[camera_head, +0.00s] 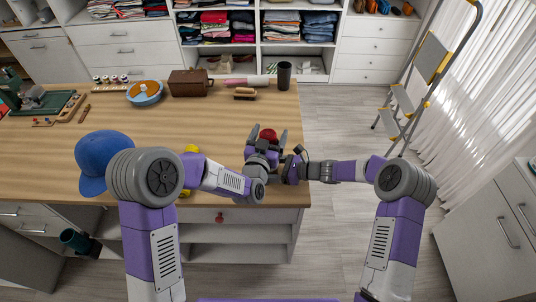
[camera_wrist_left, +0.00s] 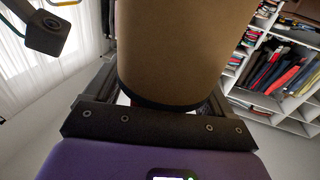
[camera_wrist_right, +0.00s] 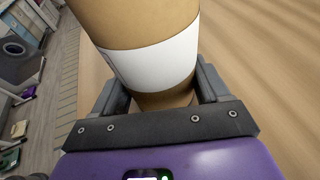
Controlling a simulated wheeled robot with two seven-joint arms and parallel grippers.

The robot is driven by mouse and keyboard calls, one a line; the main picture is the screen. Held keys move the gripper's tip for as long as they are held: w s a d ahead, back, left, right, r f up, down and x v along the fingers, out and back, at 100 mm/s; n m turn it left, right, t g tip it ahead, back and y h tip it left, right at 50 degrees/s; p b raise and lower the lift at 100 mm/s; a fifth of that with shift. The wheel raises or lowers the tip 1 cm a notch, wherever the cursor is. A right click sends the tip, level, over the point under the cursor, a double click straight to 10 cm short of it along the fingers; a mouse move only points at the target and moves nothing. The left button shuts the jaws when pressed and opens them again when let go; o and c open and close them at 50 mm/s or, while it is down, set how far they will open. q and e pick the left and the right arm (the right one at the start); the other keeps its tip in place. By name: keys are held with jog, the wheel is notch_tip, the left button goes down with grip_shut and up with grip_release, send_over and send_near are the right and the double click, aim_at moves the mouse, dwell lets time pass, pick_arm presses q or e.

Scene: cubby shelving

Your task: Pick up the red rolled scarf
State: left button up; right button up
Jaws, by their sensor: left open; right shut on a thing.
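A rounded red thing (camera_head: 268,135) shows at my left gripper (camera_head: 266,146), near the table's right end in the head view. I cannot tell whether it is the rolled scarf. The left gripper is open; in its wrist view a tan cylinder (camera_wrist_left: 170,50) with a dark lower rim rises just beyond its fingers. My right gripper (camera_head: 293,170) points left, close beside the left one. In its wrist view it is shut on a tan cylinder (camera_wrist_right: 150,62) with a white band. I cannot tell whether both wrist views show the same thing.
A blue cap (camera_head: 100,152) and a partly hidden yellow thing (camera_head: 191,149) lie on the table (camera_head: 200,120). A pink-and-white roll (camera_head: 249,81), a brush (camera_head: 245,94), a dark cup (camera_head: 284,75) and a brown basket (camera_head: 189,83) stand toward the back. A stepladder (camera_head: 405,103) is at right.

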pick_arm(q)
jog(key=c, duration=1.5)
jog(key=shift+o, duration=0.2)
jog(key=shift+r, duration=0.1)
notch_tip(320, 180, up, 18)
pick_arm(e)
jog(key=o, duration=0.8)
